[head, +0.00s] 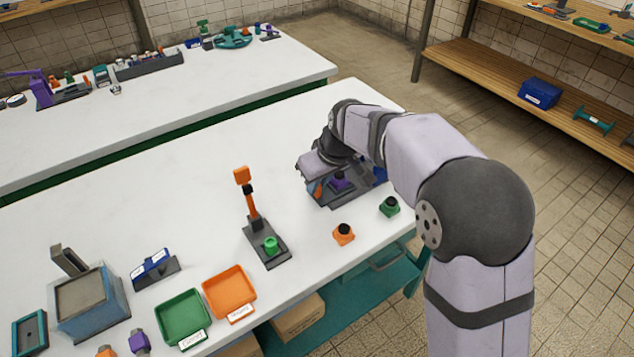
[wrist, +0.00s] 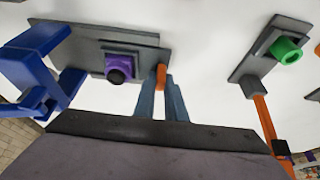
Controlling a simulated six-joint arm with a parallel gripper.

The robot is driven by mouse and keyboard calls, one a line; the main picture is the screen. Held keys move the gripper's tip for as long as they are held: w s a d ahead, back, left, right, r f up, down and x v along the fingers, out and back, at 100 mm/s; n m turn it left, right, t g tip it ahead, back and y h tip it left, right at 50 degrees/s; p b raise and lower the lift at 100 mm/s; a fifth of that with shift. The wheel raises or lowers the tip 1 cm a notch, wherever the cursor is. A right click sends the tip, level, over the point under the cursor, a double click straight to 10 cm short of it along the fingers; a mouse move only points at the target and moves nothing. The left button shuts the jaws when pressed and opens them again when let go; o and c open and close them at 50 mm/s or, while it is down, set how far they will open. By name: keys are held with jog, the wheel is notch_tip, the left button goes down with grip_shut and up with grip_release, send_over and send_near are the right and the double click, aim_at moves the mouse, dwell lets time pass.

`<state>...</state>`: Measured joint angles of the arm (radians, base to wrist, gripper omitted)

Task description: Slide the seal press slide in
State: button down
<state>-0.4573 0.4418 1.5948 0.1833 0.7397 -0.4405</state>
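The seal press is a grey base plate (wrist: 85,45) with a blue frame (wrist: 38,65) at its left end in the wrist view. On it is a grey slide plate carrying a purple block (wrist: 120,64) with a black knob. An orange upright handle (wrist: 161,77) stands at the slide's right end, and the purple block lies apart from the blue frame. My gripper (wrist: 161,92) has one finger on each side of the handle, with no clear gap, and appears shut on it. In the head view my wrist hides much of the press; its purple block (head: 340,181) shows.
A grey stand with an orange lever (head: 251,205) and green block (head: 270,245) is left of the press. Orange (head: 344,234) and green (head: 389,206) pieces stand near the table's front edge. Trays (head: 230,291) lie farther left.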

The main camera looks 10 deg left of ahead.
jog(key=w+d+p, duration=0.2)
jog(key=w+d, duration=0.5)
jog(key=shift+r, duration=0.1)
jog(key=shift+w, duration=0.1)
jog(key=c, duration=1.8)
grip_release()
